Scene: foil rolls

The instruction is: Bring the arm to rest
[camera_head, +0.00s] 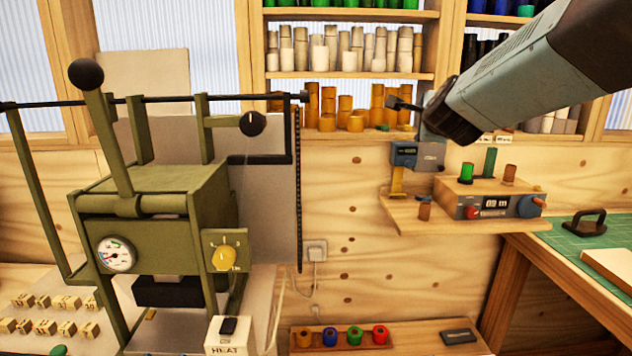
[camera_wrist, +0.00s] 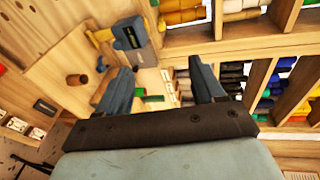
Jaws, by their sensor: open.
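My arm reaches in from the upper right of the head view, over the small wall shelf. My gripper (camera_head: 411,116) is at its lower left end, in front of the shelves of rolls. In the wrist view my gripper (camera_wrist: 160,68) has its two grey-blue fingers well apart, with nothing between them. The grey device with a small display (camera_head: 418,155) appears just below the gripper in the head view. It also shows beyond the left finger in the wrist view (camera_wrist: 128,35). I cannot tell the exact gap; no contact is visible.
A green press (camera_head: 150,220) with a ball-topped lever stands at the left. A wall shelf (camera_head: 440,215) holds a control box (camera_head: 497,202) and upright rolls. A rack of coloured rolls (camera_head: 341,338) lies below. A green-topped bench (camera_head: 575,250) is at the right.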

